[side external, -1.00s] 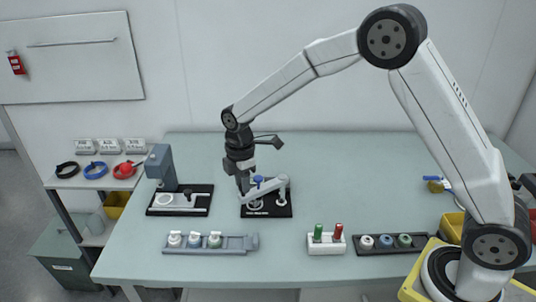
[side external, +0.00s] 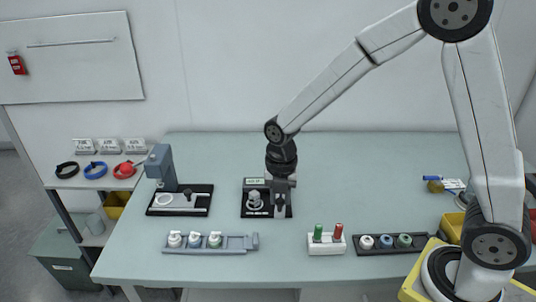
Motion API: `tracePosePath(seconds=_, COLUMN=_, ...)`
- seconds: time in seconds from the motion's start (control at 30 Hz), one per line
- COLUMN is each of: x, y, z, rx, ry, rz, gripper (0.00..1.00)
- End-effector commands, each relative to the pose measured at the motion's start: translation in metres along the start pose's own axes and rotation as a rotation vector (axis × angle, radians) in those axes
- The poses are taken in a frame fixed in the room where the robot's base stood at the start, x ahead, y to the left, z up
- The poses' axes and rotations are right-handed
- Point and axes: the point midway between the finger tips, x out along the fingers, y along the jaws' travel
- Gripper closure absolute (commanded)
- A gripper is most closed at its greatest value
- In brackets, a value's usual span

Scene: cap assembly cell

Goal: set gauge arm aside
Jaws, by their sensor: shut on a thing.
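The gauge stand is a black base plate (side external: 247,212) near the middle of the table. A pale round nest or part (side external: 254,200) stands uncovered on its left half. My gripper (side external: 281,207) points down over the plate's right side, at the gauge arm's post. It is shut on the gauge arm, which is mostly hidden behind the jaws, so its exact angle cannot be told. The blue knob is hidden too.
A grey press (side external: 160,168) on a black plate stands to the left. In front are a grey rack (side external: 210,250) of white-topped bottles, a white block (side external: 326,245) with green and red pieces, and a black tray (side external: 390,250) of caps. The table behind is clear.

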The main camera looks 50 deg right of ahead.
Motion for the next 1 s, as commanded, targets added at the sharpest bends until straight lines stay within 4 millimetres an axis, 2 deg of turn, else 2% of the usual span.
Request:
tracePosePath(seconds=0.3, x=-0.002, y=-0.012, z=0.002, rx=-0.103, ry=-0.003, rz=0.004, gripper=1.00)
tracePosePath(seconds=0.73, x=-0.002, y=-0.014, z=0.002, rx=-0.116, ry=-0.003, rz=0.001, gripper=1.00)
tracePosePath(seconds=0.77, x=-0.002, y=-0.014, z=0.002, rx=-0.116, ry=-0.003, rz=0.001, gripper=0.62)
tracePosePath(seconds=0.83, x=-0.002, y=-0.014, z=0.002, rx=-0.115, ry=-0.003, rz=0.001, gripper=0.40)
tracePosePath(seconds=0.87, x=-0.002, y=-0.014, z=0.002, rx=-0.115, ry=-0.002, rz=0.001, gripper=0.33)
tracePosePath(seconds=1.0, x=-0.001, y=-0.014, z=0.002, rx=-0.114, ry=-0.001, rz=0.001, gripper=0.33)
